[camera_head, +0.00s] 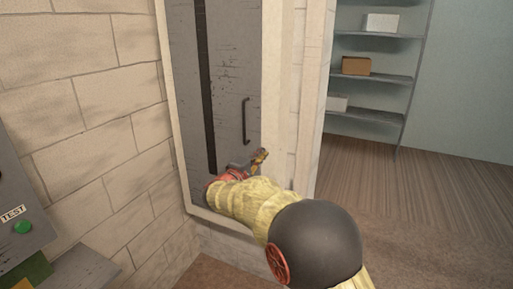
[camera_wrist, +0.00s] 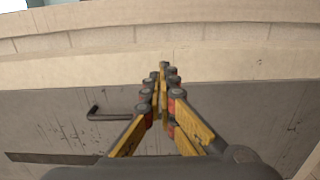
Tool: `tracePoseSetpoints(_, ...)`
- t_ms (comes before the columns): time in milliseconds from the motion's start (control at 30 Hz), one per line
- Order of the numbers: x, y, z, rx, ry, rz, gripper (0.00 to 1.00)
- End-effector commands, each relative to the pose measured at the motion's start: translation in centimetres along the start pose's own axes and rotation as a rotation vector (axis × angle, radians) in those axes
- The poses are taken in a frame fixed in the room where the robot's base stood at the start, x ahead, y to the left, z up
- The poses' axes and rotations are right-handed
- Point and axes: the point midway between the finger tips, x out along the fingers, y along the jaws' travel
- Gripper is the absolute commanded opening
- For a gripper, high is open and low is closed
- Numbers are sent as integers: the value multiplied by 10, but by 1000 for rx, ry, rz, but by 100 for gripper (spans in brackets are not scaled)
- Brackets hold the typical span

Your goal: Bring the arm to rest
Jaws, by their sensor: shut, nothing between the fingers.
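My gripper (camera_head: 262,156) is at the lower right of a grey scratched panel (camera_head: 228,70) in the head view, below its dark bar handle (camera_head: 246,121). In the wrist view my gripper (camera_wrist: 160,90) has its fingertips together with nothing between them. The handle (camera_wrist: 108,115) lies to the left of the fingers there, apart from them. My yellow arm reaches up from the bottom right of the head view. The arm hides part of the panel's lower edge.
A block wall (camera_head: 95,110) stands at the left. A grey box with a green button (camera_head: 22,227) and a TEST label is at the far left. Shelves (camera_head: 372,77) with a few boxes stand at the back right. The wooden floor (camera_head: 440,200) there is clear.

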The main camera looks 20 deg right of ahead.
Motion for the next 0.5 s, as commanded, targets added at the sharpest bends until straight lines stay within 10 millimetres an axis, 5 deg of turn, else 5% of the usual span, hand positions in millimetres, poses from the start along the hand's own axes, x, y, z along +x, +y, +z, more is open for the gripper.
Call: tracePoseSetpoints(500, -20, -2, 22, -21, 0, -1, 0)
